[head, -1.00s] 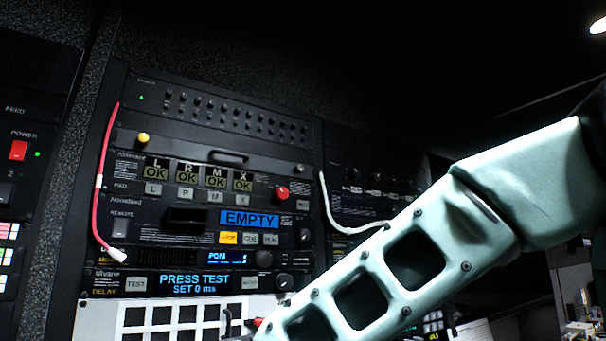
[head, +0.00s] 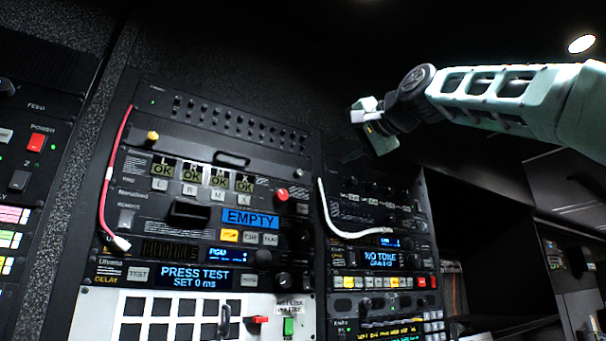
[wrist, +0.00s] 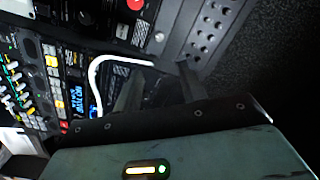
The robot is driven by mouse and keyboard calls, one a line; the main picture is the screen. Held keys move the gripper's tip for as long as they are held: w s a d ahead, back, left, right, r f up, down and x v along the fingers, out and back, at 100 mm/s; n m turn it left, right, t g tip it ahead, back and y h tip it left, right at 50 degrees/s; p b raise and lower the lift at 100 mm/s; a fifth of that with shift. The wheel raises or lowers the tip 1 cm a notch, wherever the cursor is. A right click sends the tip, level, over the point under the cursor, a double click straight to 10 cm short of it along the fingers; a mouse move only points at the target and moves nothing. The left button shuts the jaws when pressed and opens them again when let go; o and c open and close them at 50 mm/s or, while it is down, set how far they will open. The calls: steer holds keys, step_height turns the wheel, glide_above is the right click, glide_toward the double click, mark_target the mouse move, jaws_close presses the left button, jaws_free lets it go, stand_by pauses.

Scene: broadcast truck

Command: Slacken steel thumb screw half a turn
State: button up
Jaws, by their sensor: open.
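The steel thumb screw (wrist: 159,37) shows in the wrist view as a small, pale round head at the end of a dark rack panel, near the red button (wrist: 135,4). My gripper (head: 348,153) is open and empty, right of the panel's right end in the head view. In the wrist view its two dark fingers (wrist: 158,88) stand apart, with the screw beyond them and nothing between them. The screw's turn position is too small to read.
A yellow knob (head: 153,137) sits at the panel's left end, with a dark handle (head: 232,159) mid-panel. A white cable (head: 345,228) loops below my gripper, and a red cable (head: 108,180) hangs at left. A second equipment rack (head: 380,282) stands below the gripper.

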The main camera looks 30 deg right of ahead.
mark_target(300, 172)
steer(key=w+p, duration=0.2)
steer(key=w, duration=0.3)
steer(key=w+p, duration=0.3)
steer(key=w, duration=0.2)
steer(key=w+p, duration=0.2)
steer(key=w, duration=0.3)
steer(key=shift+w+a, duration=0.35)
steer(key=shift+w, duration=0.45)
steer(key=shift+f, duration=0.1)
jaws_close()
